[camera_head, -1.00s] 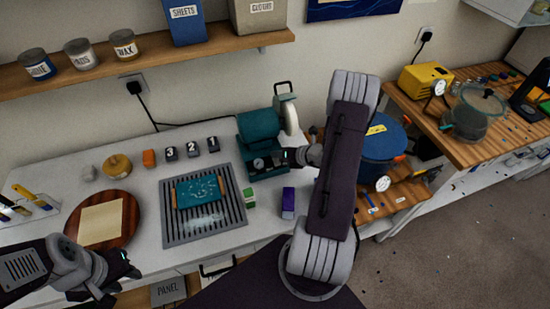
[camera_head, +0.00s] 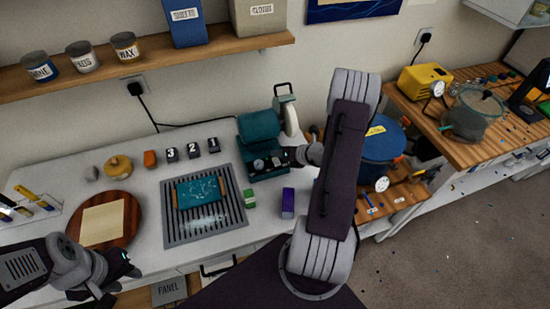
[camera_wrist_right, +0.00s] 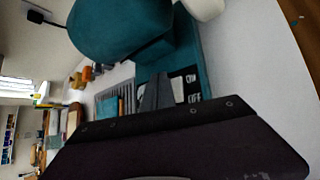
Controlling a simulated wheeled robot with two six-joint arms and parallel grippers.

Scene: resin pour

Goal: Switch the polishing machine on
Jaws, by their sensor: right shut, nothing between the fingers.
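The teal polishing machine (camera_head: 259,140) with its pale wheel (camera_head: 290,118) stands at the back of the white bench. Its front base carries a gauge and small controls (camera_head: 266,163). My right gripper (camera_head: 284,160) is shut and empty at the right side of this front base. In the right wrist view the machine (camera_wrist_right: 125,30) fills the upper middle, and a label reading OFF (camera_wrist_right: 194,98) shows beside the gripper's dark body. The switch itself is mostly hidden, and I cannot tell whether the fingers touch it. My left gripper (camera_head: 118,280) hangs at the front left, away from the machine.
A slotted grey tray (camera_head: 168,226) with a teal slab (camera_head: 201,192) lies left of the machine. Green (camera_head: 250,197) and purple (camera_head: 288,203) blocks sit in front. A blue pot (camera_head: 376,150) stands right of my right arm. A round wooden board (camera_head: 132,222) lies left.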

